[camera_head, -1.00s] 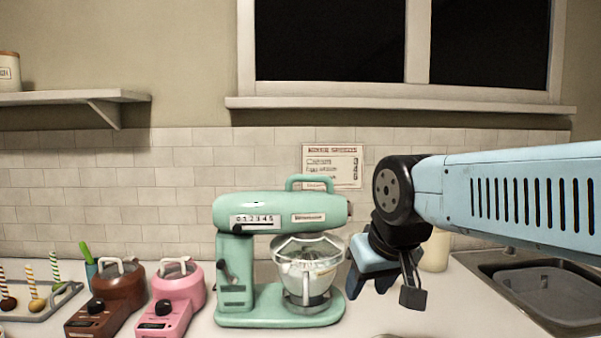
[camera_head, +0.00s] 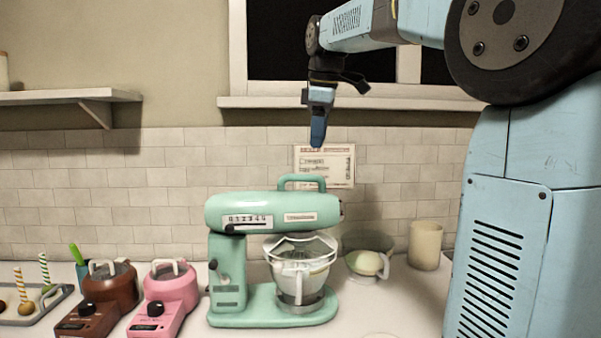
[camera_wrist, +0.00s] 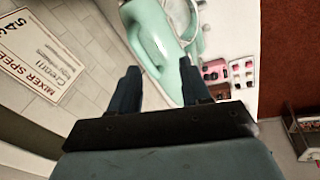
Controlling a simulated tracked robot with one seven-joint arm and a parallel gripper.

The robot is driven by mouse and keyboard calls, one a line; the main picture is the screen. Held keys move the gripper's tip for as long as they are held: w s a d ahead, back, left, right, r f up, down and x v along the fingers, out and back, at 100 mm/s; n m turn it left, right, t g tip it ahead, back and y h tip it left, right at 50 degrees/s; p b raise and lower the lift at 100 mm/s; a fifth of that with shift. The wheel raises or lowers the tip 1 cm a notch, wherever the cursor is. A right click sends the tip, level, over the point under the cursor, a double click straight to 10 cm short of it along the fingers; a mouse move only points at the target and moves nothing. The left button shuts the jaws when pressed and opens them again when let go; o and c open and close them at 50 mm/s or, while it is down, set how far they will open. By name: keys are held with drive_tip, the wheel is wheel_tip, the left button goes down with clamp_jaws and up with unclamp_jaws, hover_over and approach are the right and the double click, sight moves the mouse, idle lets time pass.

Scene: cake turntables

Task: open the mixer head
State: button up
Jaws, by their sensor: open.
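The mint-green stand mixer (camera_head: 262,212) stands on the counter in the head view, with its head lying level over a clear-covered bowl (camera_head: 300,268). A loop handle (camera_head: 302,181) rises from the top of the head. My gripper (camera_head: 317,146) points down above that handle, a clear gap away, and holds nothing. In the wrist view my gripper (camera_wrist: 158,75) is open, its two dark fingers apart. The mixer also shows there, its green head (camera_wrist: 160,45) beyond the fingertips. A dark lever (camera_head: 214,266) is on the mixer's column.
A brown appliance (camera_head: 108,292) and a pink appliance (camera_head: 171,290) stand left of the mixer. A small bowl (camera_head: 362,262) and a cream canister (camera_head: 425,245) stand right of it. A mixer-speed card (camera_head: 340,166) hangs on the tiles behind. The window sill (camera_head: 400,103) juts out above.

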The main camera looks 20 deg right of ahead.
drive_tip(key=w+a+r+n, duration=0.2)
drive_tip(key=w+r+n, duration=0.1)
drive_tip(key=w, duration=0.2)
drive_tip(key=shift+g+h, duration=0.3)
drive_tip(key=w+f, duration=0.1)
drive_tip(key=f, duration=0.3)
drive_tip(key=w+f, duration=0.1)
drive_tip(key=f, duration=0.8)
drive_tip(key=shift+w+d+f, duration=0.15)
drive_tip(key=shift+w, duration=0.25)
clamp_jaws()
